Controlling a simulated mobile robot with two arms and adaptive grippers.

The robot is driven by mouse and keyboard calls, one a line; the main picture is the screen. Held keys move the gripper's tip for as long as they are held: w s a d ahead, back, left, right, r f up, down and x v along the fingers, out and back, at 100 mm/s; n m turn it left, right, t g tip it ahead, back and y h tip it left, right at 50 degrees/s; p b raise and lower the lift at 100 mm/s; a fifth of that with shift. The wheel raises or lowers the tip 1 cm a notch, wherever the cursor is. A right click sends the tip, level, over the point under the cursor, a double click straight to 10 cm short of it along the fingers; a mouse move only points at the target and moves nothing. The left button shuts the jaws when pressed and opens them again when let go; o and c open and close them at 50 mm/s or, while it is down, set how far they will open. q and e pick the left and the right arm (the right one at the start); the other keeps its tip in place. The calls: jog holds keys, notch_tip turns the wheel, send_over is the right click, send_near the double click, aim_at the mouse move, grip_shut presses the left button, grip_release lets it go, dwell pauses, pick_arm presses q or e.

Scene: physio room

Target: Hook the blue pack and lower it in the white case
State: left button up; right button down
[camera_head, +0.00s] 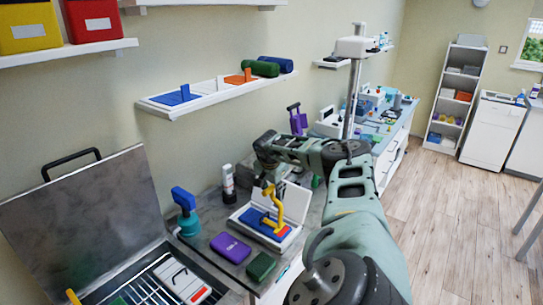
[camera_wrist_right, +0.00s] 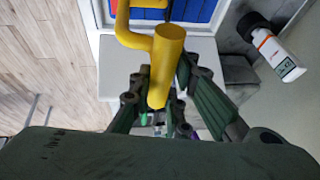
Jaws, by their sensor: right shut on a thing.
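The white case (camera_head: 240,218) stands open on the grey counter, its lid (camera_head: 294,198) raised at the back. The blue pack (camera_head: 252,219), with an orange-red part on its right, appears to lie within the case. It also shows at the top of the right wrist view (camera_wrist_right: 150,14), inside the case's pale rim (camera_wrist_right: 93,14). My right gripper (camera_head: 266,178) is shut on the yellow hook (camera_head: 278,205) above the case. The hook (camera_wrist_right: 166,60) points down to the pack; whether it is still engaged cannot be told. My left gripper is out of view.
A purple pack (camera_head: 230,247) and a green pack (camera_head: 261,266) lie in front of the case. A white bottle (camera_head: 228,181) and a blue-topped pump (camera_head: 185,200) stand behind and left. An open metal tank (camera_head: 85,225) is at left; a wall shelf (camera_head: 215,92) hangs above.

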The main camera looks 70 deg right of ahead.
jog(key=shift+s+a, duration=0.25)
jog(key=shift+s, duration=0.7)
jog(key=shift+s+a, duration=0.2)
jog(key=shift+s, duration=0.75)
jog(key=shift+r+p, duration=0.1)
jog(key=shift+p, duration=0.2)
notch_tip(320, 180, up, 11)
jog(key=p, duration=0.2)
